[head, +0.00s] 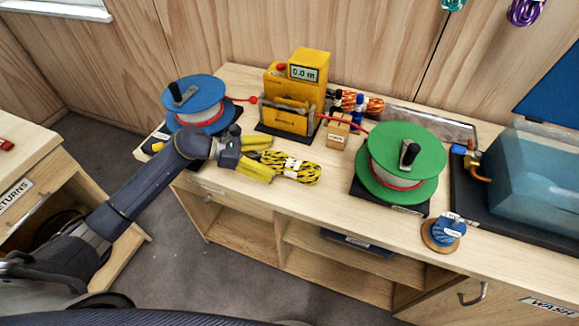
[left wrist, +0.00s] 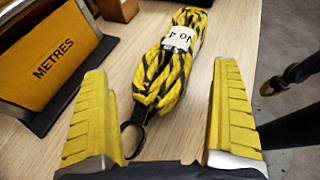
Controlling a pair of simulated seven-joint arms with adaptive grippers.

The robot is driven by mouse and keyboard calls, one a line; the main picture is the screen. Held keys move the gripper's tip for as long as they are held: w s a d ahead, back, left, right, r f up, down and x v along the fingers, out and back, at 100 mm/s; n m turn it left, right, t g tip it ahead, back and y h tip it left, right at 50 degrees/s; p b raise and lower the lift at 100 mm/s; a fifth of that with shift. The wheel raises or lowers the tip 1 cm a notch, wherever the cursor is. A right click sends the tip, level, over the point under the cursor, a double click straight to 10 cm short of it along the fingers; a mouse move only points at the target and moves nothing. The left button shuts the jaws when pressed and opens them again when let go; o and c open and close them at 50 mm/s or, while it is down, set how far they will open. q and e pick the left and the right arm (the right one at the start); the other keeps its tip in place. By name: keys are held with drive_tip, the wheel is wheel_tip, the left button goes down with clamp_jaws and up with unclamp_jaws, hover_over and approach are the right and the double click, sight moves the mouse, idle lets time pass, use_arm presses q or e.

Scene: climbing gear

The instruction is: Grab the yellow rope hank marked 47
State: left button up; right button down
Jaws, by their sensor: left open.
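The yellow and black rope hank (head: 290,167) lies on the bench top near its front edge. In the left wrist view the hank (left wrist: 165,75) has a white label reading "No 4", with the rest turned out of sight, and a black loop at its near end. My left gripper (head: 268,157) is open at the hank's left end. Its two yellow fingers stand apart on either side of the hank's near end, empty. A dark part with a yellow tip at the right of the left wrist view may be my right gripper (left wrist: 268,88); its jaws are unclear.
A yellow metre counter (head: 291,100) stands behind the hank. A blue reel (head: 194,100) is on the left and a green reel (head: 425,150) on the right. A small wooden block (head: 338,133) and a red line lie between. Bare bench top surrounds the hank's front.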

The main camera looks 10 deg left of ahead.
use_arm(q)
drive_tip(key=c, duration=1.6)
drive_tip(key=shift+r, duration=0.1)
drive_tip(key=shift+c, duration=0.3)
